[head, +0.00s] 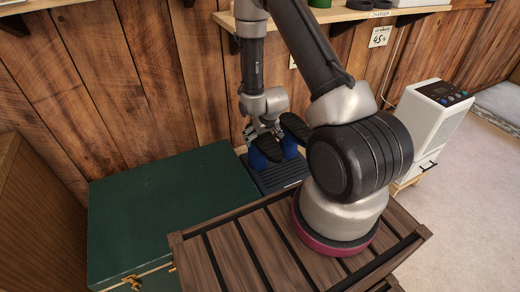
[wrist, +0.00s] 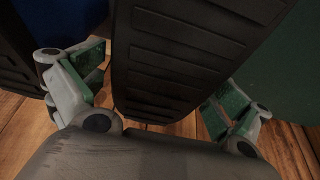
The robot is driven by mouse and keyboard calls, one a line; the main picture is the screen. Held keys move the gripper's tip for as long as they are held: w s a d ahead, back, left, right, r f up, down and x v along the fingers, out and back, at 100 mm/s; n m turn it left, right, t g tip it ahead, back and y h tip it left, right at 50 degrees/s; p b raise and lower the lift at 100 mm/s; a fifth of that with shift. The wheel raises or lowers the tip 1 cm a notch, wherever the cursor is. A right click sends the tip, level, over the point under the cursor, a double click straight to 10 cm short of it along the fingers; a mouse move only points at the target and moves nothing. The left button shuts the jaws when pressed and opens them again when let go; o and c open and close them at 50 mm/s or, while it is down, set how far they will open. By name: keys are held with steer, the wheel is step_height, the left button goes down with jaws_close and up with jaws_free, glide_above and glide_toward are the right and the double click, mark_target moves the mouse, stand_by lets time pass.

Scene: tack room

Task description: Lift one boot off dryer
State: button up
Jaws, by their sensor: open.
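Two blue boots with black soles stand upside down, side by side, on a dark dryer (head: 283,176) by the plank wall. My gripper (head: 262,134) is open just above the left boot (head: 257,160), the one nearer the green chest. In the wrist view, that boot's ridged black sole (wrist: 180,60) lies between the two fingers of my gripper (wrist: 160,98), with a visible gap at the right finger. The right boot (head: 290,148) is partly hidden by my arm; its blue side (wrist: 62,22) shows at the wrist view's upper left.
A green chest (head: 150,215) stands close left of the dryer. A slatted wooden top (head: 235,255) lies in front, under my arm base. A shelf (head: 335,15) runs along the wall above. A white appliance (head: 428,120) stands at right, with open floor beyond.

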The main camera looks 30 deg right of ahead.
steer(key=shift+w+f, duration=0.25)
steer(key=shift+f, duration=0.35)
steer(key=shift+r, duration=0.1)
steer(key=c, duration=1.9)
